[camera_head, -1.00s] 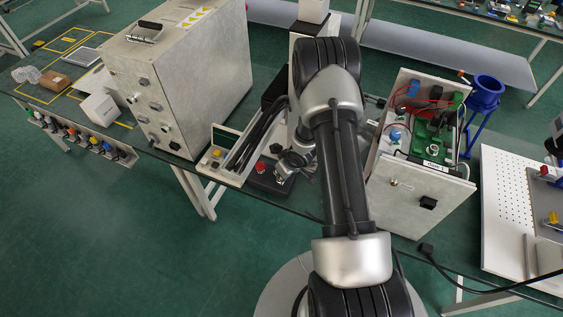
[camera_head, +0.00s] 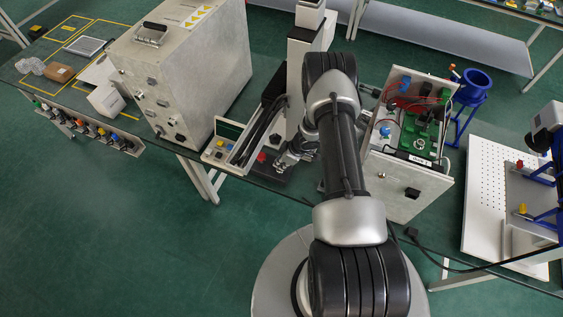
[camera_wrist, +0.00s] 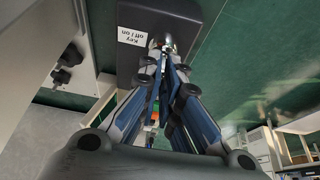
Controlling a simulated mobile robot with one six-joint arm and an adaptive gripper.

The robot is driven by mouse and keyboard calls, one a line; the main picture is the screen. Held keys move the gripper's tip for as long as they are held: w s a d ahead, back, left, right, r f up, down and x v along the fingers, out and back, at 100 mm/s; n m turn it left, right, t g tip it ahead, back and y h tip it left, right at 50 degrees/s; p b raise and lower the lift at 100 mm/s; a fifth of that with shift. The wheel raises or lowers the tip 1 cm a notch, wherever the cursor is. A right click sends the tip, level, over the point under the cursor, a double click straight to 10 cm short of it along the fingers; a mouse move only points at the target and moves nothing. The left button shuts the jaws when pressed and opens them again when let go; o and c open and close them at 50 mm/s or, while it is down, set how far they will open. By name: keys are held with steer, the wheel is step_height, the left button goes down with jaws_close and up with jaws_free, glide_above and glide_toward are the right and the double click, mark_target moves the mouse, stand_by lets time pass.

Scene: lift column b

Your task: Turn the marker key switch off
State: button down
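The marker key switch is a dark box (camera_wrist: 150,12) with a white label reading "Key off / on" (camera_wrist: 132,37) at the top of the wrist view. A small metallic key (camera_wrist: 168,43) stands out from it beside the label. My gripper (camera_wrist: 166,60) has its two blue-grey fingers drawn close together at the tips, pinching the key; the fingertips partly cover it, so its exact turn is hard to read. In the head view my gripper (camera_head: 283,162) is low beside the black box with a red button (camera_head: 262,157), and the key is hidden there.
A large grey cabinet (camera_head: 170,80) stands left of the gripper, with a narrow tray (camera_head: 225,145) between. A grey box with open top and wiring (camera_head: 408,180) stands close on the right. A white perforated board (camera_head: 490,200) lies further right. Green floor is free in front.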

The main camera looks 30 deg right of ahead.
steer(key=shift+w, duration=0.1)
steer(key=c, duration=1.8)
jaws_free()
steer(key=shift+r, duration=0.1)
steer(key=v, duration=1.2)
